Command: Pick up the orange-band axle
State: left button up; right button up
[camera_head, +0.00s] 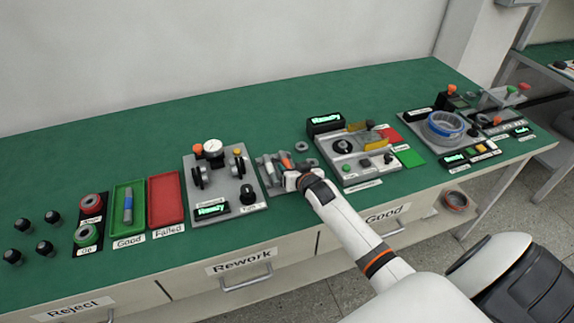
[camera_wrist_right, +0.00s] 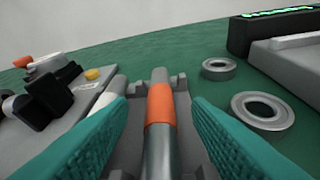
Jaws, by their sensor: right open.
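The orange-band axle (camera_wrist_right: 160,112) is a grey metal rod with an orange band around its middle. It lies in a grey holder (camera_wrist_right: 183,86) on the green bench. In the head view the orange band (camera_head: 286,160) shows just beyond my right gripper (camera_head: 290,181). In the right wrist view the two teal finger pads of my right gripper (camera_wrist_right: 158,135) stand apart, one on each side of the axle, with gaps visible on both sides. The near end of the axle runs out of that view. My left gripper is not in view.
Two metal rings (camera_wrist_right: 262,110) lie right of the holder. A gauge fixture (camera_head: 220,180) stands to the left and a station with a green display (camera_head: 350,150) to the right. A green Good tray (camera_head: 117,215) and a red Failed tray (camera_head: 166,200) are further left.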

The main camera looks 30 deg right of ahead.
jog(key=shift+w+d+f, duration=0.1)
jog(key=shift+w+f, duration=0.15)
jog(key=shift+w, duration=0.35)
jog(key=shift+c, duration=0.6)
grip_shut()
jog(key=shift+r, duration=0.1)
jog(key=shift+r, duration=0.1)
